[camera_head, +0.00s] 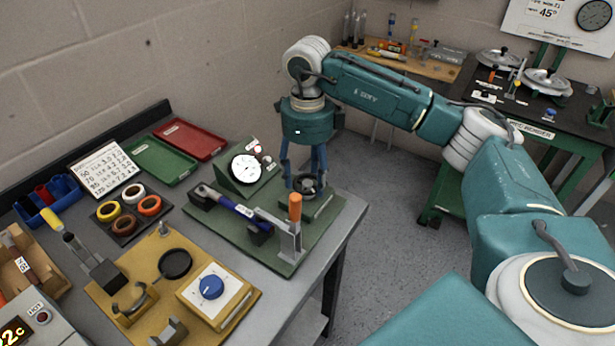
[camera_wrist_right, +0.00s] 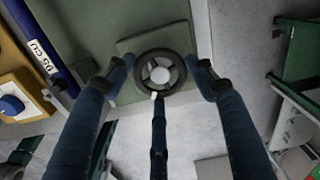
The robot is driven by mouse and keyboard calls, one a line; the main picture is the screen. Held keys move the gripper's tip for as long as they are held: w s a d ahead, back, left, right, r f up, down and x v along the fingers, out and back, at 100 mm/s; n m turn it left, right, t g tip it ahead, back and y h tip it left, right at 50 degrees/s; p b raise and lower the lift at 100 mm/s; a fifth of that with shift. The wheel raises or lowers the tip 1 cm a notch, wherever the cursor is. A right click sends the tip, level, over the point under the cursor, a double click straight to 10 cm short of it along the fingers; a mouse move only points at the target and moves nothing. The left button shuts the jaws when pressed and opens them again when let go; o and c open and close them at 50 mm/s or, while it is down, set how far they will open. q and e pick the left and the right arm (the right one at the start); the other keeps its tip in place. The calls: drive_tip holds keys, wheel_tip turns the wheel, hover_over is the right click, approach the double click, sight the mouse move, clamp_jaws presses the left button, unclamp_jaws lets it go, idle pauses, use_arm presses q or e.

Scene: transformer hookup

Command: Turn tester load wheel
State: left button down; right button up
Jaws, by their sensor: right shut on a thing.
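The tester load wheel (camera_head: 308,187) is a dark, spoked hand wheel on a raised green block on the tester's green base plate (camera_head: 285,262). In the right wrist view the wheel (camera_wrist_right: 160,57) shows a dark rim and a pale hub. My right gripper (camera_head: 304,176) comes down from above, with its blue fingers around the wheel's rim. In the right wrist view the fingers of the gripper (camera_wrist_right: 160,76) stand at both sides and the near edge; it is shut on the wheel. My left gripper is not in view.
On the tester, a dial gauge (camera_head: 246,169) stands behind a blue-banded bar (camera_head: 237,208), and an orange-handled lever (camera_head: 294,212) stands close in front of the wheel. A yellow board (camera_head: 150,262) with a blue knob lies at left. Floor is clear right of the bench.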

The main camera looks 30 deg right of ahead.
sight(308, 182)
drive_tip(key=shift+r+m, duration=0.1)
drive_tip(key=shift+m, duration=0.6)
drive_tip(key=o, duration=1.2)
drive_tip(key=shift+c, duration=0.2)
wheel_tip(308, 182, up, 12)
idle(0.8)
